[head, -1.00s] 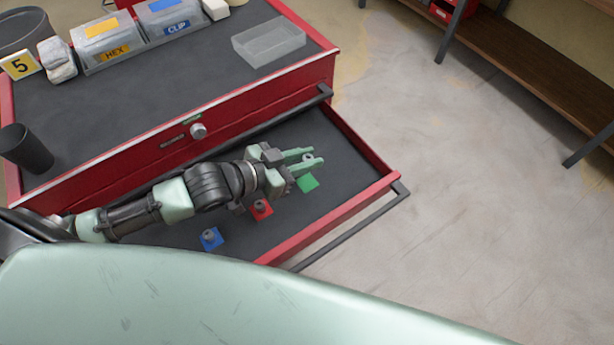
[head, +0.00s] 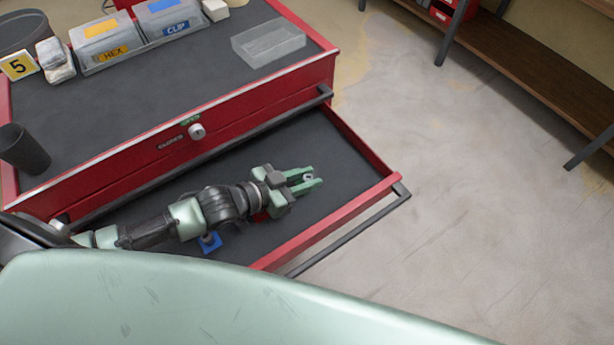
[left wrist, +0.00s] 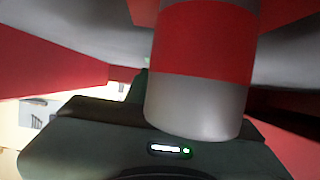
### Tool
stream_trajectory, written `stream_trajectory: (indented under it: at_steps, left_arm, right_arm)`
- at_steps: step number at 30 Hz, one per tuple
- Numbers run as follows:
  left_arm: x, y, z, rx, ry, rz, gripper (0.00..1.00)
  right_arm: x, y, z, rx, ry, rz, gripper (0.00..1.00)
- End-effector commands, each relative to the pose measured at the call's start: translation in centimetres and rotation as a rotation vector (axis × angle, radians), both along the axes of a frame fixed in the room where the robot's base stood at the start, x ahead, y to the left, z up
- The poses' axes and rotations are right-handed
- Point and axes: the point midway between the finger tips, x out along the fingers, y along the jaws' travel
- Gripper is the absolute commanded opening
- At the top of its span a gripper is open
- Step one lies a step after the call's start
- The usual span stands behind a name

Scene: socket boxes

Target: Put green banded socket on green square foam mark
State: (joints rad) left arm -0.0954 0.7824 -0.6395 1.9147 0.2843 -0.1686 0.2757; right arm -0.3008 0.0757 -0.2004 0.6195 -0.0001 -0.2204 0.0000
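My left gripper (head: 312,178) reaches into the open drawer. Its fingers are on either side of a small grey ring-topped socket (head: 309,177), which has moved with them; its band colour is too small to tell. The green square mark is covered by the gripper and cannot be made out now. In the left wrist view a large grey cylinder with a red band (left wrist: 205,45) stands very close to the camera. My right gripper is not in view.
A blue square mark (head: 211,244) with a small socket shows beside my left arm. A red mark (head: 260,217) is mostly hidden under the gripper. The drawer (head: 365,155) has red walls, and its right part is free. Bins, a clear tray (head: 268,45) and a dark cup (head: 24,150) stand on the cabinet top.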

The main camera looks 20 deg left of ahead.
Motion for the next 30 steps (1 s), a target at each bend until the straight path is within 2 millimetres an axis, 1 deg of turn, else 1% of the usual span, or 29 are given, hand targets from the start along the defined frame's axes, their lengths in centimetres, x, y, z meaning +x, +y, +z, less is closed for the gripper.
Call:
stream_trajectory:
  at_steps: [1, 2, 10, 13, 17, 24, 30]
  left_arm:
    - [0.0, 0.0, 0.0, 0.000, 0.000, 0.000, 0.41]
    - [0.0, 0.0, 0.0, 0.000, 0.000, 0.000, 0.43]
    - [0.0, 0.0, 0.1, 0.000, 0.000, 0.000, 0.43]
    - [-0.1, 0.1, 0.4, 0.001, 0.001, 0.000, 0.43]
    - [-1.3, 1.0, 0.8, 0.002, 0.005, 0.002, 0.43]
    - [-4.9, 3.7, 2.7, 0.002, 0.006, -0.001, 0.43]
    - [-7.2, 5.6, 4.0, 0.002, 0.005, 0.001, 0.43]
  right_arm:
    - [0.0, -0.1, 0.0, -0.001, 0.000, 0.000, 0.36]
    - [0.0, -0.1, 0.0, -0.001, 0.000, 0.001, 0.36]
    - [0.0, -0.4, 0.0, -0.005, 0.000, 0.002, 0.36]
    - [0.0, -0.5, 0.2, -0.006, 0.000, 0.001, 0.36]
    - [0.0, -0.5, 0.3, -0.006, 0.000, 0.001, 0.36]
    - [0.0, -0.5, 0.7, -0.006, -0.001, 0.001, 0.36]
    - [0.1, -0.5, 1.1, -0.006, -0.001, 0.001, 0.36]
